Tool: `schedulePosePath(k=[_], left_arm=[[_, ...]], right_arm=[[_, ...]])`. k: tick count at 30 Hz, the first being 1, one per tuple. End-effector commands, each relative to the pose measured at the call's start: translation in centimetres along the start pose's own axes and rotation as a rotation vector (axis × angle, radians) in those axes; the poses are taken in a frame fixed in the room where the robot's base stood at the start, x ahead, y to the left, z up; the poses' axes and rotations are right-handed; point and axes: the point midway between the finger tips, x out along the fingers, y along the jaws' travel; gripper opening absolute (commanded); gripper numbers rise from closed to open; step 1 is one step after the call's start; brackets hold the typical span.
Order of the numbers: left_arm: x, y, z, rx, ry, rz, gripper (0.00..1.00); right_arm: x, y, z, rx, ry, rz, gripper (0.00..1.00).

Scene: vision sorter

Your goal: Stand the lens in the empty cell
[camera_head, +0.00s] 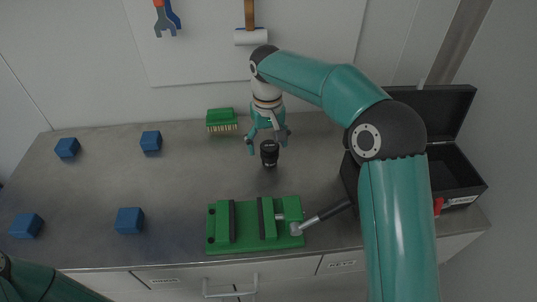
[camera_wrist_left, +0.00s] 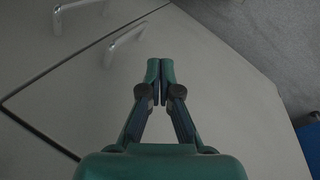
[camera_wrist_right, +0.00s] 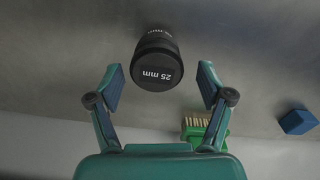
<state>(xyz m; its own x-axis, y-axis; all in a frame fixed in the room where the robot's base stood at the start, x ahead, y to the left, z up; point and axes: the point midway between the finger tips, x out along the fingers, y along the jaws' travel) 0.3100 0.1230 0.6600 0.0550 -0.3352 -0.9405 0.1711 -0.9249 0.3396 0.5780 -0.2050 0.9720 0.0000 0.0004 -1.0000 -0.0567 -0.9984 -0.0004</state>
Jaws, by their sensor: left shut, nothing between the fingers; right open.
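The lens (camera_head: 269,153) is a black cylinder standing upright on the grey bench top, just in front of my right gripper. In the right wrist view the lens (camera_wrist_right: 157,62) has a cap reading "25 mm" and lies beyond and between the open fingertips, not gripped. My right gripper (camera_head: 268,143) is open; its fingers also show in the right wrist view (camera_wrist_right: 160,86). My left gripper (camera_wrist_left: 160,62) is shut and empty, in front of pale cabinet doors. No cell is clearly visible; an open black case (camera_head: 460,166) stands at the right, its inside partly hidden by my right arm.
Several blue blocks (camera_head: 130,221) sit on the left of the bench. A green vise (camera_head: 222,243) with a grey handle lies at the front middle. A green brush (camera_head: 221,120) is near the back wall. Bench between the blocks and lens is clear.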

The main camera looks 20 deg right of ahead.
Motion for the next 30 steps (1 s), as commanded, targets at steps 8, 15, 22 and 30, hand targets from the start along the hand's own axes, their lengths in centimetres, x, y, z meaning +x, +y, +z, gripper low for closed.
schedulePosePath(k=[8,15,22,30], left_arm=[[-0.2,0.1,0.0,0.0,0.0,0.0,0.0],[-0.2,0.1,0.0,0.0,0.0,0.0,0.0],[-0.2,0.1,0.0,0.0,0.0,0.0,0.0],[-0.2,0.1,0.0,0.0,0.0,0.0,0.0]], right_arm=[[3.6,0.3,0.5,0.0,-0.003,0.001,0.79],[4.0,0.2,0.4,0.0,-0.001,0.001,0.79],[4.0,0.2,0.4,0.0,-0.001,0.0,0.47],[3.9,0.2,0.4,-0.001,0.0,0.0,0.02]])
